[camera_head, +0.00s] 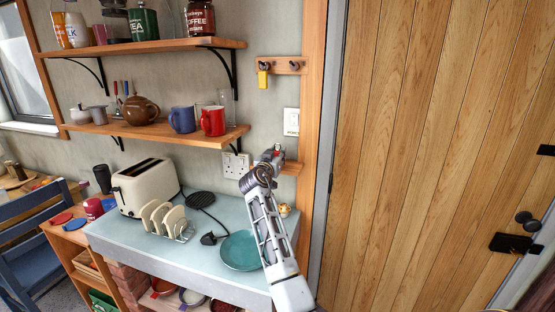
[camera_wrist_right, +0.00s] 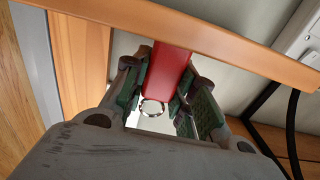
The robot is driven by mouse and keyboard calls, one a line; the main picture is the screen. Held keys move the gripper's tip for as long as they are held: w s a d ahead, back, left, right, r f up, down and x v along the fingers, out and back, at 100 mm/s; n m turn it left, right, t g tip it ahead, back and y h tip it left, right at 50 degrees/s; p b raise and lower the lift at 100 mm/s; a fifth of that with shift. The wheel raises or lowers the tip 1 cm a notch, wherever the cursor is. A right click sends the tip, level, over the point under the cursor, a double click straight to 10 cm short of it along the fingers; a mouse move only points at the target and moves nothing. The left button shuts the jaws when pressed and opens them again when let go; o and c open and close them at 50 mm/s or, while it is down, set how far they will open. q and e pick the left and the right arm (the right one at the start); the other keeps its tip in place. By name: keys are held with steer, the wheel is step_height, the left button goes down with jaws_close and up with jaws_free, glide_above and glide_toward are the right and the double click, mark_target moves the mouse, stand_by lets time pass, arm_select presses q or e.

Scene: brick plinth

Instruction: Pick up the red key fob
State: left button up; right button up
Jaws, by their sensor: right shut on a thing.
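The red key fob (camera_wrist_right: 168,73) shows in the right wrist view, with a metal ring (camera_wrist_right: 151,108) at its lower end. My right gripper (camera_wrist_right: 170,85) has its green-padded fingers on both sides of the fob and is shut on it. The fob's far end is at a wooden strip; I cannot tell whether it touches it. In the head view my right gripper (camera_head: 277,153) is up at the wall near a small wooden ledge, with a small bit of red at its tip. My left gripper is not in view.
A wooden hook rail (camera_head: 284,65) with a yellow tag (camera_head: 263,79) is above, and a light switch (camera_head: 291,121) is between. A wall socket (camera_head: 236,165) is left of my gripper. Below, the worktop (camera_head: 110,228) bears a toaster (camera_head: 146,186), toast rack (camera_head: 166,222) and teal plate (camera_head: 240,251).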

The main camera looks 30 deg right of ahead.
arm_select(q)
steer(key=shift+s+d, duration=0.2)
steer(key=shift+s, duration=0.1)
arm_select(e)
steer(key=shift+r, duration=0.1)
